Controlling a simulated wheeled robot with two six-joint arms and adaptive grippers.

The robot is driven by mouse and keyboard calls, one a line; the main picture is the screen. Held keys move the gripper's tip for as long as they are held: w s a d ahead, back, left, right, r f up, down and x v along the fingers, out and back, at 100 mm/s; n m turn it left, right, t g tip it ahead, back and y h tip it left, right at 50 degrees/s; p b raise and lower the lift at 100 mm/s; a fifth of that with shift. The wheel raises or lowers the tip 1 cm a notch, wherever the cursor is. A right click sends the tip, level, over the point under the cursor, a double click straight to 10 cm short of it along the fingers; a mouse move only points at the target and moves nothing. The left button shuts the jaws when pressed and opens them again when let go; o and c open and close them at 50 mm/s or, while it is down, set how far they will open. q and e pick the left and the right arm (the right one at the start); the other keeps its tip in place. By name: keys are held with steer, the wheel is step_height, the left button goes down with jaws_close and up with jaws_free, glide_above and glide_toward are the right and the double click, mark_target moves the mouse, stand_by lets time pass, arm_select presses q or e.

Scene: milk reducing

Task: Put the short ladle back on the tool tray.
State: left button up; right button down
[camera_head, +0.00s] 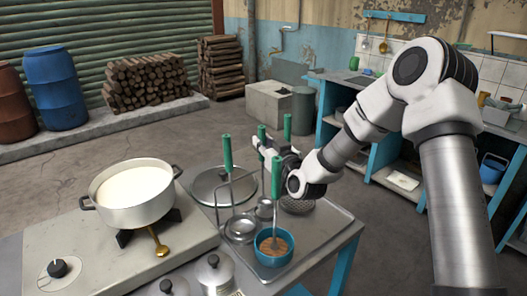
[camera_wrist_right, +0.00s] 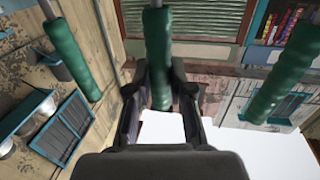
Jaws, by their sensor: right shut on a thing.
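My right gripper (camera_head: 265,149) reaches in from the right over the steel tool tray (camera_head: 322,222) and is shut on a green handle (camera_head: 262,131), which I take to be the short ladle's. In the right wrist view the green handle (camera_wrist_right: 160,92) is upright between the fingers. Small steel ladle bowls (camera_head: 240,229) show low over the tray; the arm and other tools partly hide which bowl belongs to the held handle. My left gripper is out of view.
Other green handles stand close by, at left (camera_head: 227,152) and right (camera_head: 287,126). A teal bowl (camera_head: 266,260) holds a green-handled tool (camera_head: 276,176). A milk pot (camera_head: 135,207) sits on the stove at left.

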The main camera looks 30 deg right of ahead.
steer(key=f, duration=0.2)
steer(key=shift+w+f, duration=0.2)
steer(key=shift+f, duration=0.2)
steer(key=shift+s+r, duration=0.1)
steer(key=shift+f, duration=0.2)
steer(key=c, duration=1)
jaws_free()
steer(key=shift+c, duration=0.2)
